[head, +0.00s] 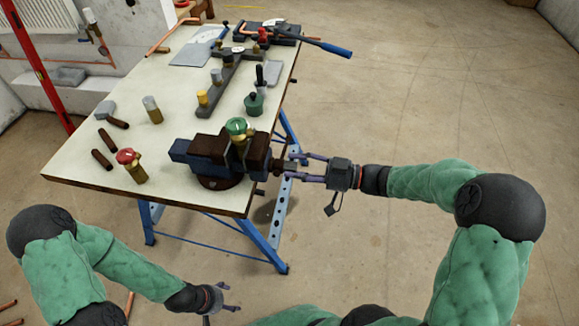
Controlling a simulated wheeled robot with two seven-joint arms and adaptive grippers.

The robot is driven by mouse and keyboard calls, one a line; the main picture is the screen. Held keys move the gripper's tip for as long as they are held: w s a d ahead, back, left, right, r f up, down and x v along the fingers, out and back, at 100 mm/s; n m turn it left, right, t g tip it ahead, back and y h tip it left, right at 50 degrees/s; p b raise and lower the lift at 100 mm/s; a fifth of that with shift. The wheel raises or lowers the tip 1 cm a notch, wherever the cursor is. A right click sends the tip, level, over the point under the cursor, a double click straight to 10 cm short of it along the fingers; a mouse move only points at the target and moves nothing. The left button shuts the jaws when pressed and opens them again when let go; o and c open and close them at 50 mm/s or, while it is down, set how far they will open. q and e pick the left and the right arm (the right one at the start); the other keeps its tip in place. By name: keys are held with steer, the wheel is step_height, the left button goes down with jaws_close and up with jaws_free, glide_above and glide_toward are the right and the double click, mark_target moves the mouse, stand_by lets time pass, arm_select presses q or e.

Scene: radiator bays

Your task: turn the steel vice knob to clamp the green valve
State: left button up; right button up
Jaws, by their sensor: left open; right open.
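The vice (209,150), dark blue and brown, is mounted at the front right edge of the workbench. The green-capped valve (238,128) with a brass body stands upright between its jaws; I cannot tell whether they touch it. The steel vice knob (288,167) sticks out to the right past the bench edge. My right gripper (298,165) is open, its fingers pointing left around or beside the knob; contact cannot be told. My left gripper (232,297) is open and empty, low in front of the bench, far from the vice.
A red-capped valve (130,165), a grey-capped valve (152,110) and a green pot-like item (254,104) stand on the workbench (75,150). A rail with fittings (217,92) lies behind the vice. A blue-handled tool (325,46) overhangs the far right edge. Floor to the right is clear.

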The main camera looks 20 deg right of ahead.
jaws_close()
steer(key=m+p, duration=1)
steer(key=m, duration=0.3)
steer(key=shift+a+r, duration=0.1)
steer(key=shift+r, duration=0.05)
steer(key=m+p, duration=1)
steer(key=m, duration=0.4)
jaws_free()
steer(key=shift+f, duration=0.2)
steer(key=v, duration=0.7)
